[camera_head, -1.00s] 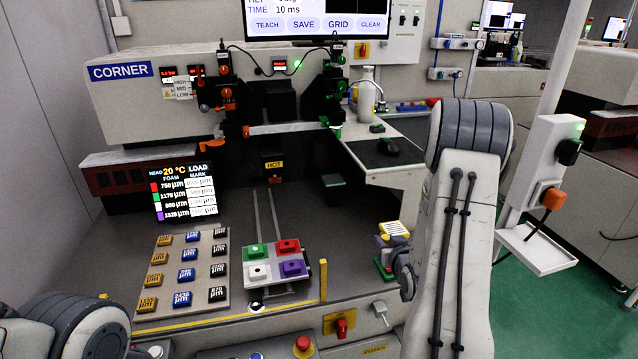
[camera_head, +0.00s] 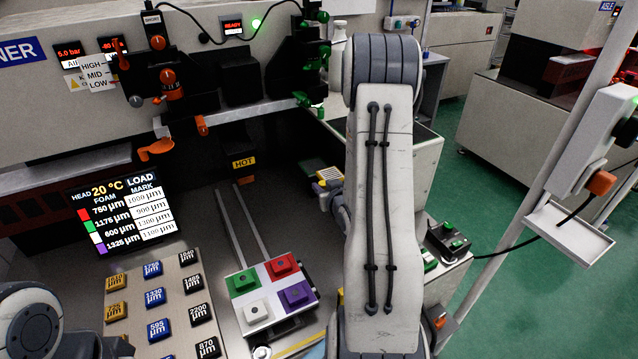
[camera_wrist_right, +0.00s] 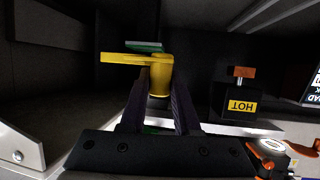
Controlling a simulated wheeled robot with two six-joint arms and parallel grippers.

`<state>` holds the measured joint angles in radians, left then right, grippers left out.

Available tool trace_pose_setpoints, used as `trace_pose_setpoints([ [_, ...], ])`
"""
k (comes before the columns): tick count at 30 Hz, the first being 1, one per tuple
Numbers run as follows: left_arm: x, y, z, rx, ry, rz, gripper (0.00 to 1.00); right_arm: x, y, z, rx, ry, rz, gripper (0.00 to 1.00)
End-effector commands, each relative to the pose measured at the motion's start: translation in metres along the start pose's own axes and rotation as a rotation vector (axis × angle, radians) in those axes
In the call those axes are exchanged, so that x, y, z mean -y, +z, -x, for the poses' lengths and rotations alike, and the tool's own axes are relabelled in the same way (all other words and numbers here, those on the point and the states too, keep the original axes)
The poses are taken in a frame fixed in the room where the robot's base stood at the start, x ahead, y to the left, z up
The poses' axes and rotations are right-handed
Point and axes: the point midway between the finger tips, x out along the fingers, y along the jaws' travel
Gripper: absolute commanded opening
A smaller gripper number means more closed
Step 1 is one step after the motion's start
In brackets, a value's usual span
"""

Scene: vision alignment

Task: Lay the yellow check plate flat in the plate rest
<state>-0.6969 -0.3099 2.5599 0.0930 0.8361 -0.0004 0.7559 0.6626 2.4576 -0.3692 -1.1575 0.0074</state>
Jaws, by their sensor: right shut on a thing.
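The yellow check plate (camera_head: 328,174) shows in the head view as a small yellow and pale striped piece, just left of my right arm. In the right wrist view a yellow piece (camera_wrist_right: 158,75) with a flat bar reaching left stands between the fingers. My right gripper (camera_wrist_right: 160,100) is shut on it and holds it in front of the dark machine recess. In the head view my right gripper (camera_head: 328,198) is partly hidden by its own arm. I cannot pick out the plate rest for certain. My left gripper does not show.
A carrier with green, red, white and purple pads (camera_head: 292,313) sits at the end of two rails (camera_head: 240,222). A board of marked blocks (camera_head: 138,285) lies left of it. The HOT block (camera_head: 243,162) hangs behind. A green-topped box (camera_head: 450,244) stands at right.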

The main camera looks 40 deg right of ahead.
Motion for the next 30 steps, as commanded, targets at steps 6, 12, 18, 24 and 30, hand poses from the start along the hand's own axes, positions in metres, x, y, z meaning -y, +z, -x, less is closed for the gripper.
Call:
trace_pose_setpoints([
  [6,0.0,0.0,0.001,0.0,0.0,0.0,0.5,0.002,-0.003,-0.018,-0.002,0.0,0.001,0.0],
  [12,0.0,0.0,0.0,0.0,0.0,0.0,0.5,0.003,-0.006,-0.038,-0.002,0.002,-0.001,0.0],
  [18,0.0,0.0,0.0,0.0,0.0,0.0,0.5,0.006,-0.01,-0.057,-0.002,0.003,-0.001,0.0],
  [24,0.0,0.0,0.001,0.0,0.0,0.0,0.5,0.009,-0.016,-0.076,-0.003,0.002,0.0,0.0],
  [30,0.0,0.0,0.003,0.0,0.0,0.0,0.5,0.012,-0.022,-0.095,-0.002,0.003,-0.002,0.0],
])
